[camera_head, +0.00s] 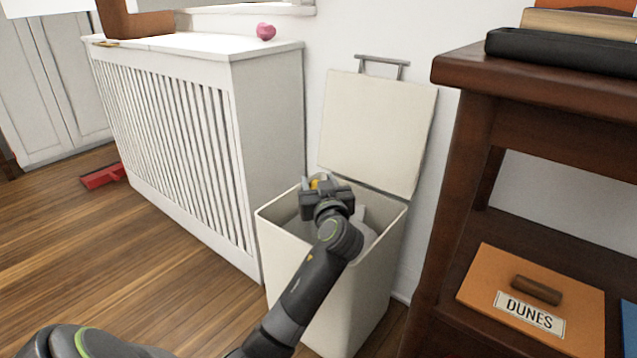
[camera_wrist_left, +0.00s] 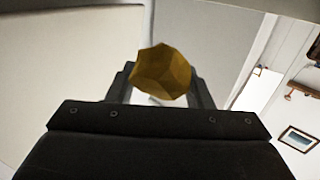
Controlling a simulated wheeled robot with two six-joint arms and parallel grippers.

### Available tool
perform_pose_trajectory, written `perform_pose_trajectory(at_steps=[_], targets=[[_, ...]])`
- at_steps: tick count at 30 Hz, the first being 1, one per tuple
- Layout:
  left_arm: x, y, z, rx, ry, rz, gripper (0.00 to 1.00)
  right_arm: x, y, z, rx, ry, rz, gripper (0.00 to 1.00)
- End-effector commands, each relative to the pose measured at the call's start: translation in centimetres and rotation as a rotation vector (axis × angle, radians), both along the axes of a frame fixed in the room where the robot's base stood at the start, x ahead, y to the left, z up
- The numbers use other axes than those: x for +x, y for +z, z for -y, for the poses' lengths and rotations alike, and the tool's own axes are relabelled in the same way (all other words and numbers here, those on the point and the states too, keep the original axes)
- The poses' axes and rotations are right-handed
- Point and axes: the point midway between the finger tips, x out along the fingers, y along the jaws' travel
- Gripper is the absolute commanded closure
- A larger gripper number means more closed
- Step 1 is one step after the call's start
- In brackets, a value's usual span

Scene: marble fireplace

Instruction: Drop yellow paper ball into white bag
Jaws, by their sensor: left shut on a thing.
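The yellow paper ball (camera_wrist_left: 162,72) is crumpled and faceted, held between the fingertips of my left gripper (camera_wrist_left: 160,88). My left gripper is shut on the ball over the opening of the tall cream bin (camera_head: 345,310), whose lid (camera_head: 378,130) stands open behind. Something whitish, perhaps the white bag (camera_head: 368,232), shows inside the bin, partly hidden by my arm. I cannot tell how far the ball is above it. My right gripper is not in view.
A white slatted cabinet (camera_head: 270,150) stands left of the bin, with a pink object (camera_head: 266,31) on top. A dark wooden shelf (camera_head: 455,190) stands close on the right, holding an orange box (camera_head: 480,275). A red object (camera_head: 103,176) lies on the floor at left.

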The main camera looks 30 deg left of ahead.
Motion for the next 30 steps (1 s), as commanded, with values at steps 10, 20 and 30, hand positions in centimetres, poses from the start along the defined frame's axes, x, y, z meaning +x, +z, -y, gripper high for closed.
perform_pose_trajectory(at_steps=[10, 20, 30], targets=[[0.0, -1.47, 0.01, 0.001, 0.0, 0.001, 0.75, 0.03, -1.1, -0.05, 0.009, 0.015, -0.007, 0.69], [0.0, -1.42, 0.01, 0.001, 0.0, 0.001, 0.38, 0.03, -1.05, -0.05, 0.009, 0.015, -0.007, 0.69], [0.0, -1.36, 0.01, 0.001, 0.0, 0.001, 0.28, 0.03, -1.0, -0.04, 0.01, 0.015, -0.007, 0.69]])
